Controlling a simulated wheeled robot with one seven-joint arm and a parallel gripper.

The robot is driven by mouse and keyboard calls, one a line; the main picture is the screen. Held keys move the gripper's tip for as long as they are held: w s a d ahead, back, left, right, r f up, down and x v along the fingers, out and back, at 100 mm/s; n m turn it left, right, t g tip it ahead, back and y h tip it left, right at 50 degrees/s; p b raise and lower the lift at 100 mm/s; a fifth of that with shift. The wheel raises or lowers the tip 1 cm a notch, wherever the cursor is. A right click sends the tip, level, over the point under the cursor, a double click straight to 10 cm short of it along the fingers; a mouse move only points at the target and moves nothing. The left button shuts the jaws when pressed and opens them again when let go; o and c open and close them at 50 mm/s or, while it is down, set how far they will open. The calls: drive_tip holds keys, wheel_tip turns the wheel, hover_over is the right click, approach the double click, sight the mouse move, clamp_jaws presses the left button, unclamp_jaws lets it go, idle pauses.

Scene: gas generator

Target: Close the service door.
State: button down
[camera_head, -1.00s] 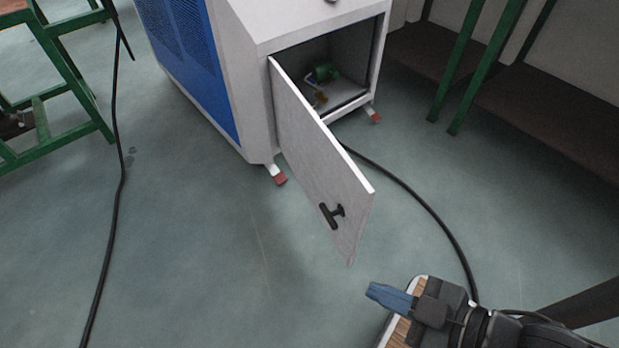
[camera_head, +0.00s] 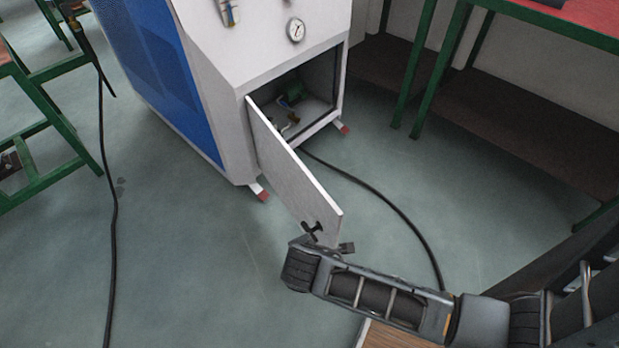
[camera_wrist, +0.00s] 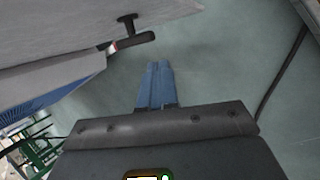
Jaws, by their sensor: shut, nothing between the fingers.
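The service door (camera_head: 290,170) is a flat light-grey panel. It stands wide open, swung out from the front of the white and blue generator cabinet (camera_head: 235,70). Its black T-shaped handle (camera_head: 312,230) is near the free edge. In the wrist view the door (camera_wrist: 80,30) crosses the upper left and the handle (camera_wrist: 132,38) shows. My gripper has blue fingers (camera_wrist: 155,84), closed together and empty, pointing at the floor beside the door, a little below the handle in that view. In the head view my arm hides the fingers.
A black cable (camera_head: 385,200) runs along the floor from the cabinet past the door. Green-legged tables stand at the left (camera_head: 45,120) and right (camera_head: 430,70). A gauge (camera_head: 295,29) is on the cabinet.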

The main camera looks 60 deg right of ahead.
drive_tip(key=w+r+n+g+h+p, duration=0.1)
drive_tip(key=w+r+g+p, duration=0.35)
drive_tip(key=r, duration=0.45)
drive_tip(key=w+r+g+h+p, duration=0.1)
drive_tip(key=w+r+g+p, duration=0.3)
drive_tip(key=r, duration=0.5)
drive_tip(key=t+b, duration=0.1)
approach(320, 195)
drive_tip(key=x, duration=0.5)
drive_tip(key=shift+a+f, duration=0.2)
drive_tip(key=shift+f, duration=0.15)
drive_tip(key=shift+s+d, duration=0.3)
drive_tip(key=shift+d, duration=0.1)
